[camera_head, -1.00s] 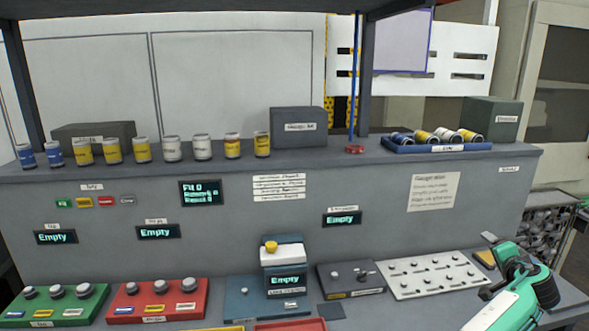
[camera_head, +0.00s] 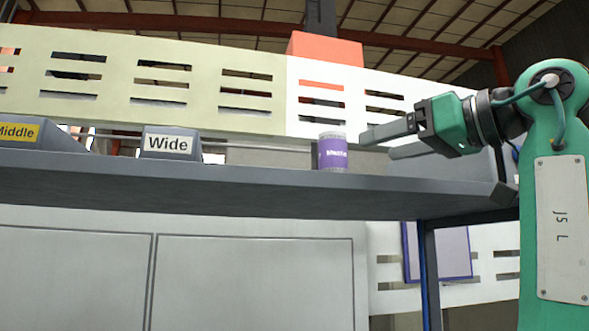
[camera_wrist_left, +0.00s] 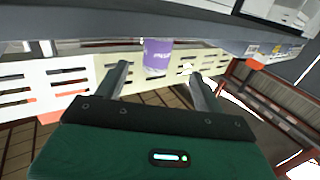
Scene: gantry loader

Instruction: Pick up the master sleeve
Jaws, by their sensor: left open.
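The master sleeve (camera_head: 333,153) is a small purple can with a pale top and white lettering. It stands upright on the high grey shelf in the head view. My left gripper (camera_head: 377,145) is just to its right at about its height, open and empty, with its fingers pointing toward it. In the left wrist view the sleeve (camera_wrist_left: 157,57) appears between the two spread fingertips of the gripper (camera_wrist_left: 158,71), slightly beyond them. No contact shows. My right gripper is not in view.
The shelf (camera_head: 240,188) carries a grey block labelled "Wide" (camera_head: 168,143) and one labelled "Middle" (camera_head: 25,135) to the left. A slotted panel (camera_head: 220,90) stands behind. A post (camera_head: 430,270) supports the shelf's right end. The shelf between "Wide" and the sleeve looks clear.

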